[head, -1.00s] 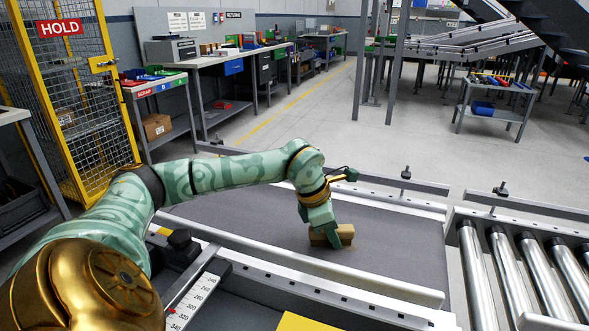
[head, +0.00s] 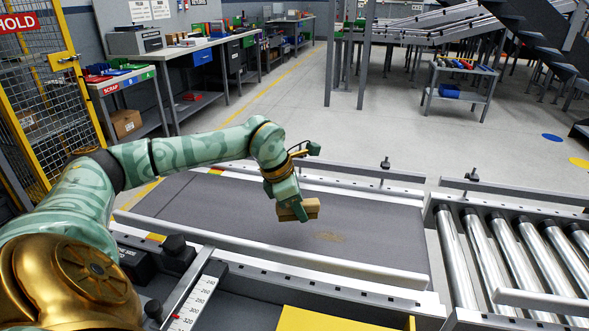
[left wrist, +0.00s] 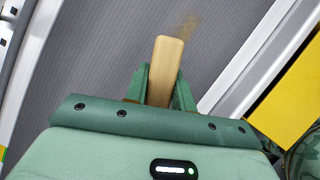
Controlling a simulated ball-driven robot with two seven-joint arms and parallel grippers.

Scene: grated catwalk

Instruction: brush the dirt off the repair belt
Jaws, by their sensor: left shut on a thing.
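The repair belt (head: 220,213) is a dark grey conveyor surface between metal side rails. A faint brown patch of dirt (head: 330,237) lies on it, right of my gripper; it also shows in the left wrist view (left wrist: 186,30). My left gripper (head: 295,210) is shut on a wooden brush (head: 312,208). The brush's tan block shows between the fingers in the left wrist view (left wrist: 166,65). The brush seems a little above the belt; its bristles are hardly visible. My right gripper is not in view.
Metal rollers (head: 495,250) adjoin the belt's right end. A near rail (head: 270,245) and a far rail with clamp posts (head: 385,170) border the belt. A yellow panel (head: 340,320) is at the front. A yellow mesh cage (head: 45,100) stands at the left.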

